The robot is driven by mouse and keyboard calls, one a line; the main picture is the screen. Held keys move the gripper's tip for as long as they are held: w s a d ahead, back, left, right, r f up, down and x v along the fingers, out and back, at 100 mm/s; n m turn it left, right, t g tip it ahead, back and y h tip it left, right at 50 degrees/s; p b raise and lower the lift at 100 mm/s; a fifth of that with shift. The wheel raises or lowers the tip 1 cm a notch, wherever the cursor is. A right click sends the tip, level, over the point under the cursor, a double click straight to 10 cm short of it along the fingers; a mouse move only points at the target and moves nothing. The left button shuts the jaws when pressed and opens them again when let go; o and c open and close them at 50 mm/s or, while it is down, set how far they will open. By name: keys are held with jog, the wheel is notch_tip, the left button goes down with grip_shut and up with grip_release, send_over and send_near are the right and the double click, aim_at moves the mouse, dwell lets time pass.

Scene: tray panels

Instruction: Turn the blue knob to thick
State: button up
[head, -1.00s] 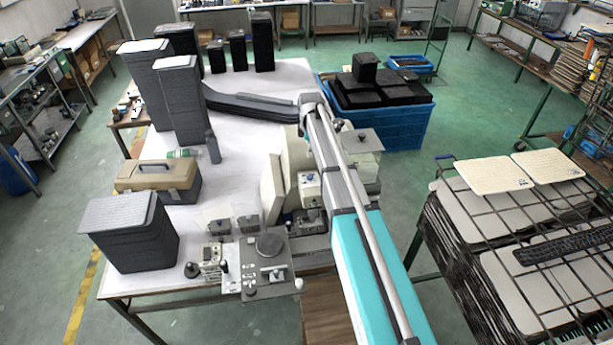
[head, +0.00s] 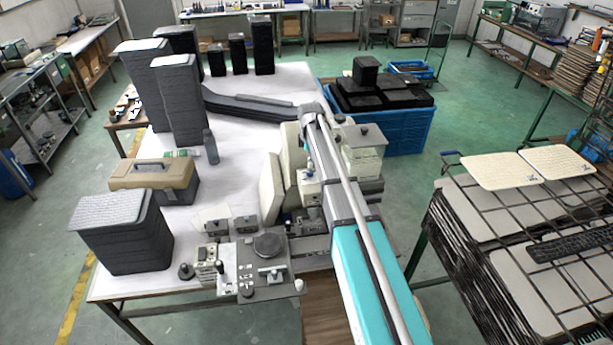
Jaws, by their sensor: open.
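A small dark-blue knob (head: 308,174) shows on a pale machine box just left of my arm, at the middle of the head view. It is too small to read its setting or any "thick" mark. My teal and grey arm reaches up from the bottom, over the machine's right part. My gripper does not show; the far end of the arm bends away and hides what is below it. I cannot tell how far the gripper is from the knob.
A control panel (head: 250,284) with a round dark disc and small knobs lies left of my arm. Upright pale panels (head: 270,195) stand behind it. The white tabletop (head: 245,150) has free room.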

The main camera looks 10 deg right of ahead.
aim_at(310, 172)
jog(key=shift+w+f+b, duration=0.1)
jog(key=shift+f+b, duration=2.65)
jog(key=shift+f, duration=0.25)
